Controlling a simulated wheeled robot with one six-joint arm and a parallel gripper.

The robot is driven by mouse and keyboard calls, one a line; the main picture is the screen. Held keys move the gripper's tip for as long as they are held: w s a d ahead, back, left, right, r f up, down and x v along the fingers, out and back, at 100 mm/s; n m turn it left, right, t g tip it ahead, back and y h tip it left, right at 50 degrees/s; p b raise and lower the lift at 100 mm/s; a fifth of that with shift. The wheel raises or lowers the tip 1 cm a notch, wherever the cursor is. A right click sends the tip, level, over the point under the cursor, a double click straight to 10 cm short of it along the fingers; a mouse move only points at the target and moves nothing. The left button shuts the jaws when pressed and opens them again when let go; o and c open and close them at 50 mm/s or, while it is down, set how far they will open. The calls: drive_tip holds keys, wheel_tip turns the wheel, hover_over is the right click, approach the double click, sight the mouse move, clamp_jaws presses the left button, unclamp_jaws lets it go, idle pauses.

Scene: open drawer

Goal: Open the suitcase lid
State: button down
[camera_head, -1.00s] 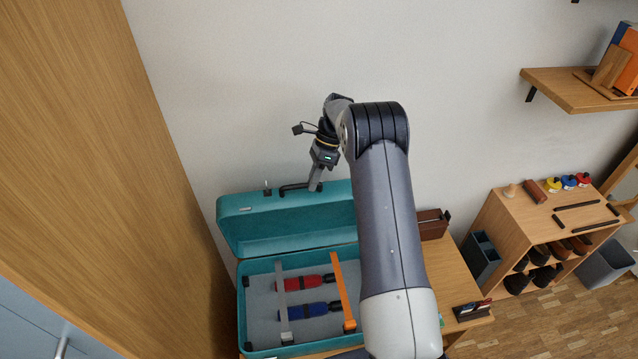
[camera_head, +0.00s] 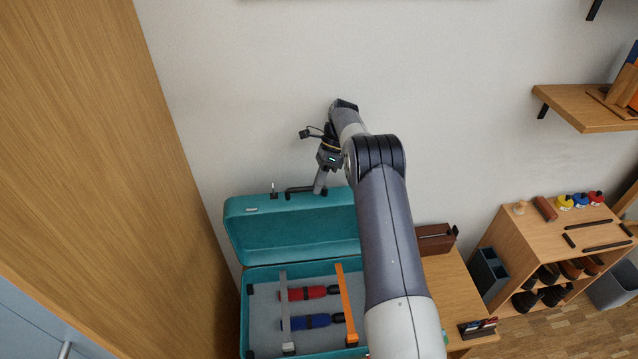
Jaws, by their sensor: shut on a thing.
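The teal suitcase (camera_head: 247,312) stands open on the wooden table. Its lid (camera_head: 290,230) is tilted up at the back, with its inner side showing. A dark handle (camera_head: 296,190) runs along the lid's upper edge, with a small upright latch (camera_head: 273,188) to its left. My gripper (camera_head: 319,189) is shut on the handle at its right part. The lid's right end and the suitcase's right side are hidden behind my arm. In the base lie a red item (camera_head: 303,293) and a blue item (camera_head: 303,321) under a grey strap (camera_head: 285,300) and an orange strap (camera_head: 346,300).
A tall wooden panel (camera_head: 90,150) stands close on the left. The white wall (camera_head: 240,90) is behind the lid. A brown box (camera_head: 436,238) sits on the table (camera_head: 450,290) right of my arm. A wooden shelf unit (camera_head: 540,235) and a wall shelf (camera_head: 590,108) are farther right.

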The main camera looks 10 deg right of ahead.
drive_tip(key=shift+s+d+f, duration=0.1)
drive_tip(key=shift+s+f, duration=0.05)
drive_tip(key=shift+f, duration=0.35)
drive_tip(key=c, duration=1.8)
unclamp_jaws()
drive_tip(key=shift+o, duration=0.8)
drive_tip(key=shift+w, duration=0.2)
drive_tip(key=shift+o, duration=1.2)
drive_tip(key=shift+r, duration=0.15)
drive_tip(key=shift+r, duration=0.1)
wheel_tip(320, 180, up, 10)
drive_tip(key=b, duration=0.1)
drive_tip(key=shift+b, duration=0.35)
